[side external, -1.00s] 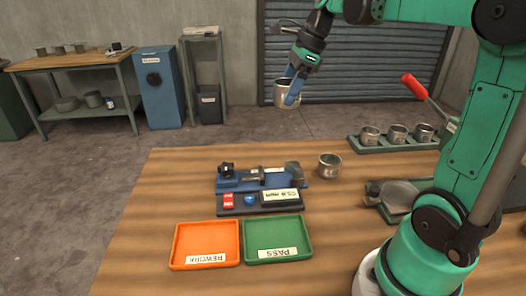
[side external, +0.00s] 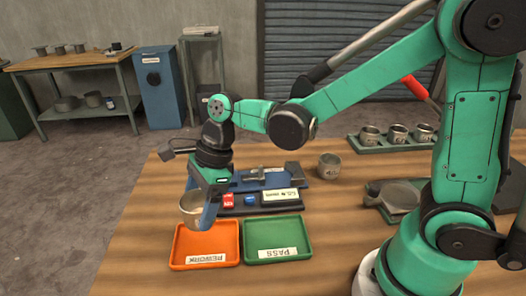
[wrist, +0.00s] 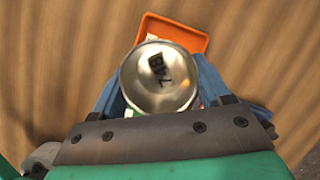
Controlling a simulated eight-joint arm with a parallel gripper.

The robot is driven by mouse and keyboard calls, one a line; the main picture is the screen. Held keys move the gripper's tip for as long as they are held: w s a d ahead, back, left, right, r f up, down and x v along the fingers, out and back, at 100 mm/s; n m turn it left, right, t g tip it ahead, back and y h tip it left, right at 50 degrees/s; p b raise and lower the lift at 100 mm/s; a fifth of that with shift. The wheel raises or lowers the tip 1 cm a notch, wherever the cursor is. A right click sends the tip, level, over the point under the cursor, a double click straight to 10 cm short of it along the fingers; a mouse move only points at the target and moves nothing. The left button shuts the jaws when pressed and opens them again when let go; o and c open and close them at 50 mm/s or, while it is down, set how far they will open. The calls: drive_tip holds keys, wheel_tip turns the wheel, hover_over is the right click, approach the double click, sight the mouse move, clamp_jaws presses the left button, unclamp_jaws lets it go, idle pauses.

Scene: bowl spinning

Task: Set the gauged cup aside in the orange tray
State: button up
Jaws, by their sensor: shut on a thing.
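My gripper (side external: 202,207) is shut on a shiny metal cup (side external: 190,203), with its blue fingers on the cup's sides. The cup hangs above the back left part of the orange tray (side external: 212,263), which is labelled REWORK. In the wrist view the cup (wrist: 160,78) fills the middle between the fingers, with dark marks inside it. The orange tray (wrist: 190,36) shows beyond it, partly hidden by the cup. The tray looks empty where it shows.
A green PASS tray (side external: 290,252) adjoins the orange tray on the right. The gauge stand (side external: 285,180) is behind the trays, partly hidden by my gripper. Another metal cup (side external: 329,168) stands right of it. A green rack (side external: 372,146) holds more cups farther back.

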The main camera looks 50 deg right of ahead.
drive_tip(key=shift+f, duration=3.1)
drive_tip(key=shift+f, duration=0.3)
drive_tip(key=o, duration=1.2)
drive_tip(key=shift+o, duration=0.2)
drive_tip(key=shift+r, duration=4.05)
